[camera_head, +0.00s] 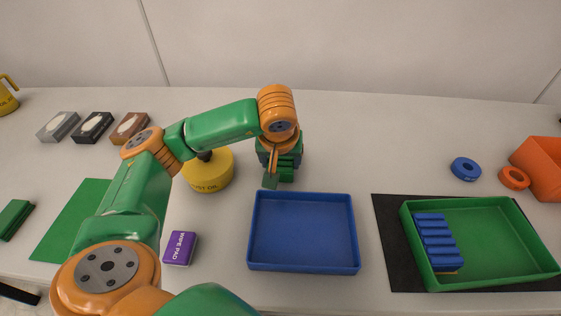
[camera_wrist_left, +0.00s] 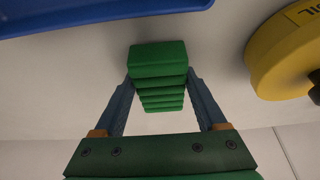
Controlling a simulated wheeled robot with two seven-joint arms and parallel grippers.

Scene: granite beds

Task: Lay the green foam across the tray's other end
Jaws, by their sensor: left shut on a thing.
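The ridged green foam (camera_head: 287,172) is between the fingers of my left gripper (camera_head: 278,168), behind the blue tray. In the left wrist view the green foam (camera_wrist_left: 158,62) shows its stepped ridges, and the left gripper's fingers (camera_wrist_left: 161,85) are shut on its two sides. I cannot tell how far it is above the table. The green tray (camera_head: 500,230) sits at the right on a black mat (camera_head: 388,218). A ridged blue foam (camera_head: 436,240) lies across its left end; its right end is bare. My right gripper is not in view.
A yellow oil can (camera_head: 208,175) is close left of the gripper. A purple wipe pack (camera_head: 180,248) lies front left. Blue (camera_head: 465,169) and orange (camera_head: 514,178) rings and an orange bin (camera_head: 541,165) are back right.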

